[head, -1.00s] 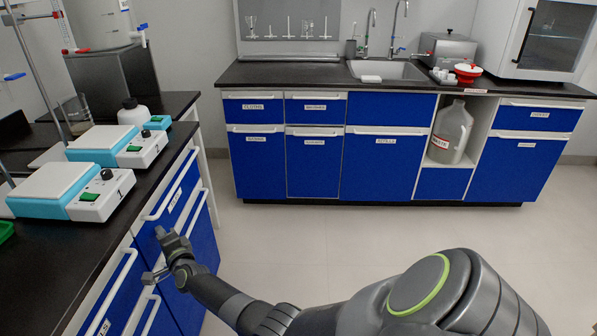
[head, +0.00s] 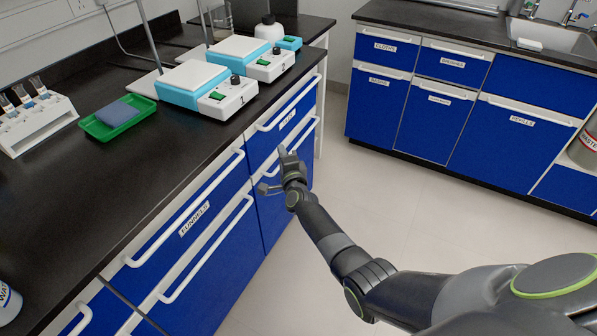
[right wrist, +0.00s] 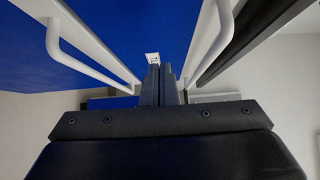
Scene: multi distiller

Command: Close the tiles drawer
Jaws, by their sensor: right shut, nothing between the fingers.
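Under the left counter, a blue drawer front (head: 292,122) with a white handle and a small label is at the far end. The label is too small to read surely, so I cannot tell if this is the tiles drawer. It looks flush or nearly so. My right gripper (head: 283,152) is shut and empty, close in front of the lower part of that cabinet. In the right wrist view the shut fingers (right wrist: 160,85) point at a blue front (right wrist: 135,25) with a small white label between two white handles. Contact is unclear. My left gripper is not in view.
The drawer labelled FUNNELS (head: 193,222) is nearer on the same counter. On top stand hot plates (head: 207,88), a green tray (head: 118,117) and a white rack (head: 35,120). Another blue cabinet row (head: 435,100) stands across the clear floor.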

